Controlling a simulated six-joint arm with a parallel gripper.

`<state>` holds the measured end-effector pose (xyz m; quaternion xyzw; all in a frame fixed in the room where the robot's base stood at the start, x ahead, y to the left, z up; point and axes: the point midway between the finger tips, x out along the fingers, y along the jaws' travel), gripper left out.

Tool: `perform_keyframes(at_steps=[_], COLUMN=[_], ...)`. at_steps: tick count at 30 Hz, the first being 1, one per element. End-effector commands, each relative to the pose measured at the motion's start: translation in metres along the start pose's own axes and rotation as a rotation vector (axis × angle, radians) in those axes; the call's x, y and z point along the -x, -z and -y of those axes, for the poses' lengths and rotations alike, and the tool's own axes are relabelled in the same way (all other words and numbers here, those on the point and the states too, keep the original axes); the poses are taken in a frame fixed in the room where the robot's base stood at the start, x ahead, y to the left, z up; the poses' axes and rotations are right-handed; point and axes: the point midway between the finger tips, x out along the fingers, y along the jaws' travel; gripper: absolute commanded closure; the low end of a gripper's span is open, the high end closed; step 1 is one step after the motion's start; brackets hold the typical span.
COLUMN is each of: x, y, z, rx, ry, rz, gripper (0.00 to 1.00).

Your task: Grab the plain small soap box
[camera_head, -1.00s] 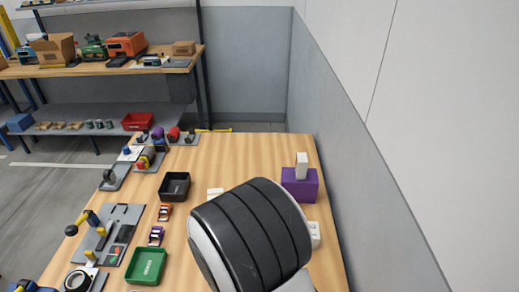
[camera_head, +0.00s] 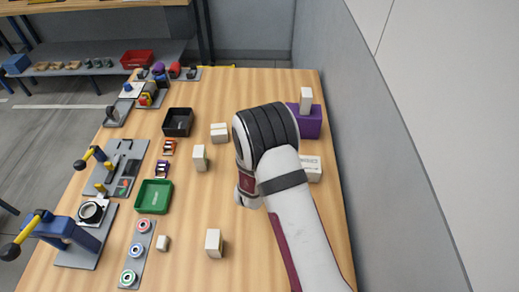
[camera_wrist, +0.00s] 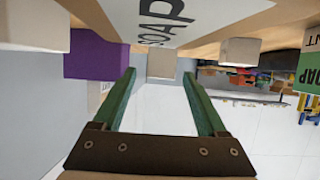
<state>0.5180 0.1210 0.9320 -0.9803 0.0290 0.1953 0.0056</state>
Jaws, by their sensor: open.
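In the wrist view my gripper (camera_wrist: 160,90) is open, with two green fingers apart and nothing between them. Its fingers cannot be made out in the head view. In the wrist view, which looks upside down, a plain beige box face (camera_wrist: 161,64) shows beyond the fingertips. A large white surface lettered SOAP (camera_wrist: 165,18) is close above it. In the head view small pale boxes stand on the bench: one (camera_head: 219,133) left of my arm, an upright one (camera_head: 200,158), another upright one (camera_head: 214,243) and a small cube (camera_head: 162,243). I cannot tell which is the plain soap box.
A white lettered box (camera_head: 312,167) lies beside my arm. A black bin (camera_head: 178,122), green tray (camera_head: 154,196) and fixtures occupy the left.

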Motion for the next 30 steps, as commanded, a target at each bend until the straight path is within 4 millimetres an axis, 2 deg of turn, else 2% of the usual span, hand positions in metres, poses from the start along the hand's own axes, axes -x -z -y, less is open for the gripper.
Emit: perform_keyframes(at_steps=[4,5,17,26,30], x=[0.0003,0.0003,0.0007,0.0008,0.0030], y=[0.0000,0.0000,0.0000,0.0004,0.0064], z=[0.0002,0.0002,0.0003,0.0004,0.0005], rx=[0.000,0.000,0.000,0.000,0.000], ry=[0.000,0.000,0.001,0.001,0.001], rz=[0.000,0.000,0.000,0.000,-0.002], gripper=[0.25,0.29,1.00,1.00,1.00])
